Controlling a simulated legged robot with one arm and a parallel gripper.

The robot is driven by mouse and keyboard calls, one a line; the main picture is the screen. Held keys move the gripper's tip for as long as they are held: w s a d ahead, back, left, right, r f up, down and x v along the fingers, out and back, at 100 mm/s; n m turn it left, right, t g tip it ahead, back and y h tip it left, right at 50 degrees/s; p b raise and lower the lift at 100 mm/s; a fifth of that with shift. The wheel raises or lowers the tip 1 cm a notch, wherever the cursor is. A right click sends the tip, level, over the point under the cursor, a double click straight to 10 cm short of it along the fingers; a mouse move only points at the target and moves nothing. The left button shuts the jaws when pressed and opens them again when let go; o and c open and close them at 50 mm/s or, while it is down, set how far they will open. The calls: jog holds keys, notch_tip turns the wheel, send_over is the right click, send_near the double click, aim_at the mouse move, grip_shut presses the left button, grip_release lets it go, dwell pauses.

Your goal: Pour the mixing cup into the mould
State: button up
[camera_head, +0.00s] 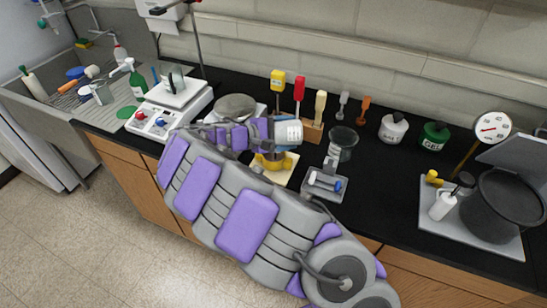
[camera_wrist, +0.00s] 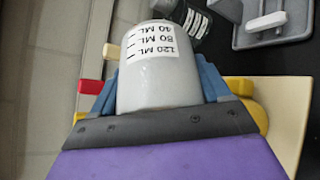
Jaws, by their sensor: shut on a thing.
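My gripper (camera_wrist: 165,95) is shut on the mixing cup (camera_wrist: 160,85), with a blue finger on each side of it in the wrist view. The cup is whitish with a white label marked 40, 80 and 120 ML. In the head view the cup (camera_head: 288,132) is tipped well over toward its side, above the yellow mould (camera_head: 272,163). The mould sits on a cream board (camera_head: 292,163), partly hidden by my arm and gripper. Parts of the mould (camera_wrist: 241,87) show behind the fingers in the wrist view. The cup's contents and any flow are not visible.
A clear labelled container (camera_head: 342,143) and a grey tray (camera_head: 325,184) stand to the right. A wooden block (camera_head: 311,132) with coloured-handled tools stands behind. A scale (camera_head: 170,105) is at left, a black pot (camera_head: 500,205) at far right. Black counter is free between tray and pot.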

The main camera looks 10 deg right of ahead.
jog(key=shift+a+r+h, duration=0.2)
jog(key=shift+a+h, duration=0.05)
jog(key=shift+h, duration=0.55)
jog(key=y, duration=0.3)
jog(key=shift+s+d+f+m, duration=0.1)
jog(key=shift+d+f+m, duration=0.2)
jog(key=shift+d+f, duration=0.1)
jog(key=shift+r+y, duration=0.2)
jog(key=shift+y, duration=0.4)
